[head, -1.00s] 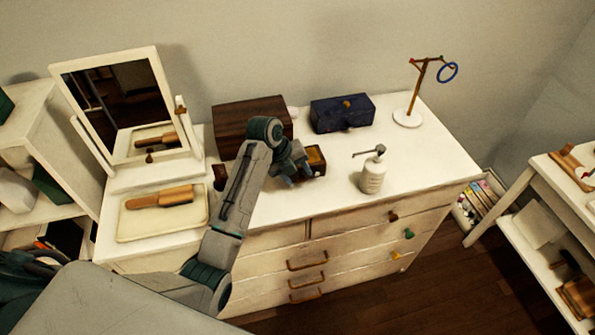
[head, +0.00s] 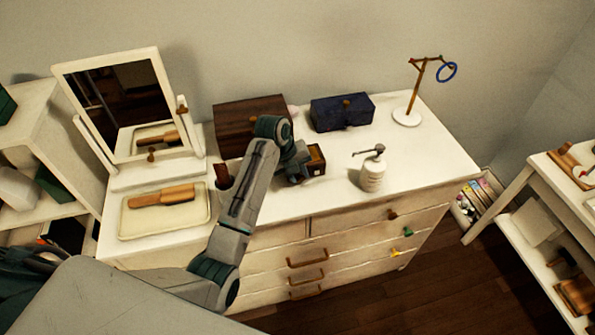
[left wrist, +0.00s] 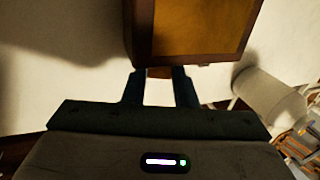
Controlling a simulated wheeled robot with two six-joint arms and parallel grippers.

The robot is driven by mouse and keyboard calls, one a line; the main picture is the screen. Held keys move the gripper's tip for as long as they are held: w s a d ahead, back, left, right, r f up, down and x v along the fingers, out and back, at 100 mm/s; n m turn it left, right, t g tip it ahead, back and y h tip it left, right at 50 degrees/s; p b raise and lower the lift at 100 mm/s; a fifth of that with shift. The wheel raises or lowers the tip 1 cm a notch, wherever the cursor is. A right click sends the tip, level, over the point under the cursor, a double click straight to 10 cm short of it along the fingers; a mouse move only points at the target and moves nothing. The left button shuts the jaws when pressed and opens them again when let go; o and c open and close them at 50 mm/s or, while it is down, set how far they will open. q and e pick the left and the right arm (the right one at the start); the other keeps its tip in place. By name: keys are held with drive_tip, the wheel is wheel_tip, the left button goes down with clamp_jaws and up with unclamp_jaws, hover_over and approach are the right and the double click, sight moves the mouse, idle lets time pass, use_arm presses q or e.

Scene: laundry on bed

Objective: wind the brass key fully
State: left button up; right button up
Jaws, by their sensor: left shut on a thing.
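A small dark wooden box with an amber panel (head: 317,159) stands on the white dresser top, and it fills the upper middle of the left wrist view (left wrist: 195,30). My left gripper (head: 297,172) is at the box's left side. In the left wrist view its two fingers (left wrist: 160,80) reach the box's near edge and are shut on a small brass piece, the key (left wrist: 160,72), which shows only as a sliver between the fingertips. The rest of the key is hidden. My right gripper is not in view.
A large dark wooden box (head: 250,122) stands behind my left arm and a blue box (head: 342,112) behind the small one. A soap pump bottle (head: 372,172) is to the right. A tray with a brush (head: 130,222) and a mirror (head: 120,100) are at left.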

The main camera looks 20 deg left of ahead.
use_arm(q)
drive_tip(key=y+p, duration=0.1)
drive_tip(key=p, duration=0.1)
drive_tip(key=g+y+p, duration=0.1)
drive_tip(key=d+g+y+p, duration=0.1)
drive_tip(key=p, duration=0.1)
drive_tip(key=shift+w+r+y+p, duration=0.3)
drive_tip(key=shift+w+r, duration=0.05)
drive_tip(key=shift+r, duration=0.05)
drive_tip(key=shift+w+d+f+g+y+p, duration=0.15)
drive_tip(key=shift+f+g+y+p, duration=0.15)
drive_tip(key=shift+g+y+p, duration=0.6)
drive_tip(key=o, duration=1)
